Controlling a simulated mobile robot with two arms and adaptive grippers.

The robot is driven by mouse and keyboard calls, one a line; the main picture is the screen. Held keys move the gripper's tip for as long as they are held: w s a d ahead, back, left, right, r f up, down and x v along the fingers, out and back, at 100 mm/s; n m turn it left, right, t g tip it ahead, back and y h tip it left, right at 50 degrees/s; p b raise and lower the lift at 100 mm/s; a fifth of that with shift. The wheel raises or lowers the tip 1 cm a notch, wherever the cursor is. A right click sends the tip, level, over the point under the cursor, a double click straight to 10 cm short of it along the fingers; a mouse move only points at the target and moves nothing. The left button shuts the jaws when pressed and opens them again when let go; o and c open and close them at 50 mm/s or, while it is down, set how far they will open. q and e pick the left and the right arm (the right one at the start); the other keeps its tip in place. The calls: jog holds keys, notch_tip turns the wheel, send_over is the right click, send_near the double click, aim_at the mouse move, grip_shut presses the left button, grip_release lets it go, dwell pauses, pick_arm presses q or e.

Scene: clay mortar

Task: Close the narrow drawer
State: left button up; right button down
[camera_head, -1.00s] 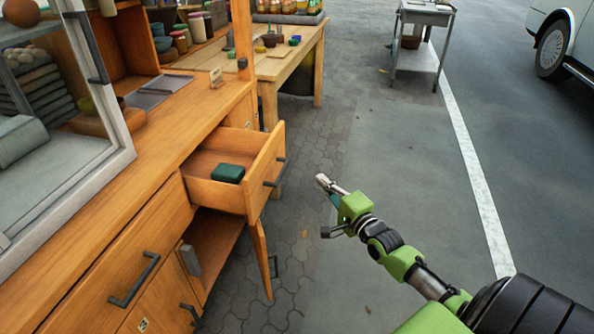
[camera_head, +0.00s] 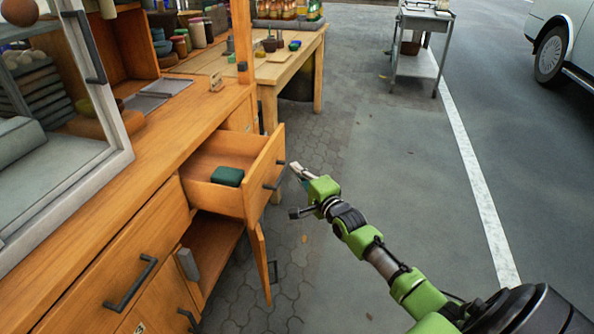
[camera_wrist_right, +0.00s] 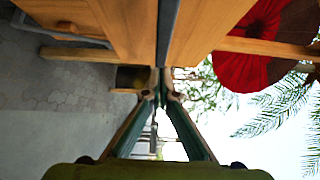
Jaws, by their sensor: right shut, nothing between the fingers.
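The narrow drawer (camera_head: 230,190) is pulled out of the wooden counter in the head view. A small dark green box (camera_head: 227,176) lies inside it. Its front panel has a dark bar handle (camera_head: 274,174) facing right. My right gripper (camera_head: 293,166) is shut and empty, just to the right of the drawer front near the handle's far end. I cannot tell whether it touches. In the right wrist view the closed fingertips (camera_wrist_right: 159,73) point toward wooden surfaces. My left gripper is not in view.
Below the drawer, a cabinet door (camera_head: 259,262) stands open. A wide closed drawer (camera_head: 140,265) is at lower left. A wooden table (camera_head: 270,75) with pots stands behind, and a metal cart (camera_head: 420,40) farther right. The pavement to the right is free.

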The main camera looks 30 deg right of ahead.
aim_at(285, 172)
jog(key=w+a, duration=0.3)
jog(key=shift+w+a, duration=0.1)
jog(key=shift+w, duration=0.25)
jog(key=w+a+b, duration=0.1)
jog(key=w+a, duration=0.3)
jog(key=shift+w, duration=0.3)
jog(key=w+a+b, duration=0.1)
jog(key=w+a, duration=0.1)
jog(key=w+a+b, duration=0.1)
jog(key=w+a, duration=0.1)
jog(key=w, duration=0.1)
jog(key=shift+w+a, duration=0.25)
jog(key=shift+a, duration=0.05)
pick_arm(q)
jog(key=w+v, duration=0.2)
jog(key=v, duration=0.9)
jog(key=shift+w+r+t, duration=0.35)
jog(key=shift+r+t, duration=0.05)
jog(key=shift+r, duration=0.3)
pick_arm(e)
jog(key=shift+a+r, duration=0.1)
jog(key=shift+r, duration=0.05)
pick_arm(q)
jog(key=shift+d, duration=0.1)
